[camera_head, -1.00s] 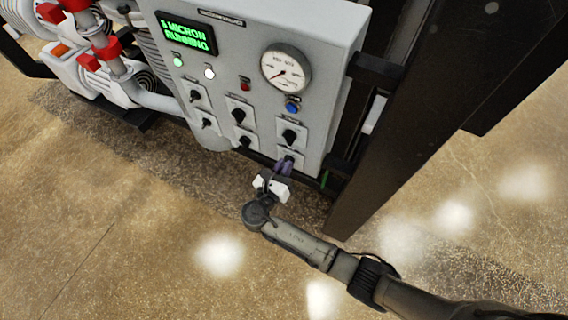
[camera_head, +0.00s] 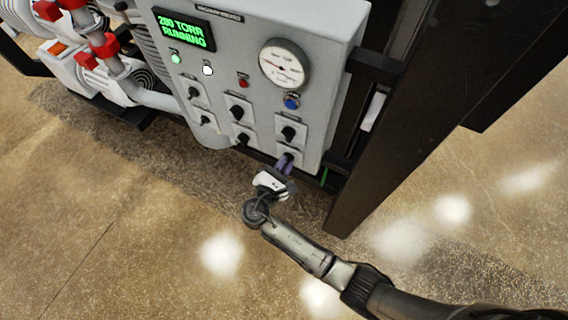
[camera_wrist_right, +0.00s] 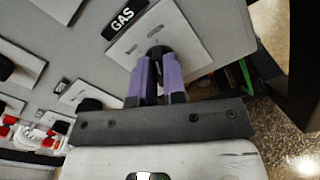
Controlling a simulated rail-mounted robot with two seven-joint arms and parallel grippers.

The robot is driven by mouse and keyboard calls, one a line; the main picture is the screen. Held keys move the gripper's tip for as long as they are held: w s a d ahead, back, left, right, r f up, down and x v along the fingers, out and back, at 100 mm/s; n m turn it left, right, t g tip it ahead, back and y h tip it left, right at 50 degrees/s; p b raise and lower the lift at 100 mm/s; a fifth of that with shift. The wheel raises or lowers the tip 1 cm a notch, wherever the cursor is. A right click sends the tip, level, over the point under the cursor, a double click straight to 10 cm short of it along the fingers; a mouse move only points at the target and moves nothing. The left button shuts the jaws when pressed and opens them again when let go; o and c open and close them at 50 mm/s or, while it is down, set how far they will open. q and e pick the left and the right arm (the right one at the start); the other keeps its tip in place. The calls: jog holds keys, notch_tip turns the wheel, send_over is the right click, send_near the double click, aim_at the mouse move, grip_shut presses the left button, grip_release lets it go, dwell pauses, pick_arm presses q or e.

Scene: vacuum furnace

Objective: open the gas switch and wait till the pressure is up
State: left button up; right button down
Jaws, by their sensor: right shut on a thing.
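The grey control panel (camera_head: 231,72) carries several black rotary switches. The gas switch (camera_wrist_right: 158,52) is a black knob on a white plate under a label reading GAS in the right wrist view. My right gripper (camera_head: 287,163) is at the lowest right switch of the panel, its purple fingers (camera_wrist_right: 160,78) shut around the knob, which they partly hide. The display (camera_head: 184,30) reads 200 TORR RUNNING in green. The round pressure gauge (camera_head: 285,65) has its needle pointing toward the left. My left gripper is not in view.
A green lamp (camera_head: 175,58), a white lamp (camera_head: 208,70), a red button (camera_head: 243,83) and a blue button (camera_head: 291,102) sit on the panel. A dark post (camera_head: 400,110) stands to the right. The floor in front is clear.

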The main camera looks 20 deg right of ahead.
jog(key=shift+m, duration=0.3)
jog(key=c, duration=1.2)
grip_release()
jog(key=shift+s+a, duration=0.1)
jog(key=shift+b+v, duration=0.6)
jog(key=shift+v, duration=5.3)
